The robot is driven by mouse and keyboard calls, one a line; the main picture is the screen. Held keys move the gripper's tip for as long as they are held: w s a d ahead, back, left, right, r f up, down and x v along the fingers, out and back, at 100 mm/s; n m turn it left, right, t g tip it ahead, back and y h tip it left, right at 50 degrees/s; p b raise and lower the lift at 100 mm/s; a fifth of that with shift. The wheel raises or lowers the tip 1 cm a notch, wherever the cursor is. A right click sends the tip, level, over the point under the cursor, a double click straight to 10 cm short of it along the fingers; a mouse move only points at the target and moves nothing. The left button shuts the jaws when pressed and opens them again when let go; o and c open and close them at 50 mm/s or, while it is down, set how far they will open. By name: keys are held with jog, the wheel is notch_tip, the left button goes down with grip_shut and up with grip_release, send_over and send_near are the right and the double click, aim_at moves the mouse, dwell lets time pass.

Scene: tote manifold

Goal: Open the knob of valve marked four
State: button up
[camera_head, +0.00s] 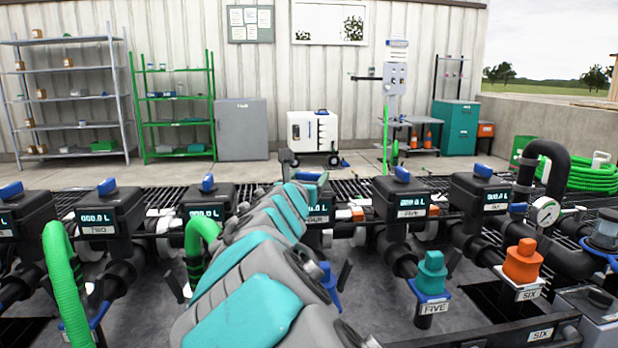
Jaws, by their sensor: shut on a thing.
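My arm reaches from the bottom middle up to this meter. A blue part (331,288) shows low, just right of my arm.
Green hoses (66,285) rise at left. A teal cap (432,272) and an orange cap (522,262) stand front right. A white wheeled unit (313,135) and shelves (70,95) stand by the back wall.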

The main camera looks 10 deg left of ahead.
jog(key=c, duration=0.7)
jog(key=shift+o, duration=0.2)
jog(key=shift+d+b, duration=0.1)
jog(key=shift+b, duration=0.3)
jog(key=shift+d+n+y+b, duration=0.1)
jog(key=shift+n+y+b, duration=0.3)
jog(key=shift+y+b, duration=0.35)
jog(key=n+y+b, duration=0.1)
jog(key=y+b, duration=0.1)
jog(key=b, duration=0.2)
jog(key=shift+f, duration=0.1)
jog(key=shift+n+y+b, duration=0.25)
jog(key=shift+n+b, duration=0.05)
jog(key=shift+b, duration=0.3)
jog(key=shift+w+f+n+y+b, duration=0.15)
jog(key=shift+n+y+b, duration=0.3)
jog(key=shift+b, duration=0.75)
jog(key=n+y+b, duration=0.1)
jog(key=b, duration=0.1)
jog(key=shift+g+y+b, duration=0.25)
jog(key=shift+g+b, duration=0.05)
jog(key=shift+b, duration=0.05)
jog(key=shift+y, duration=0.3)
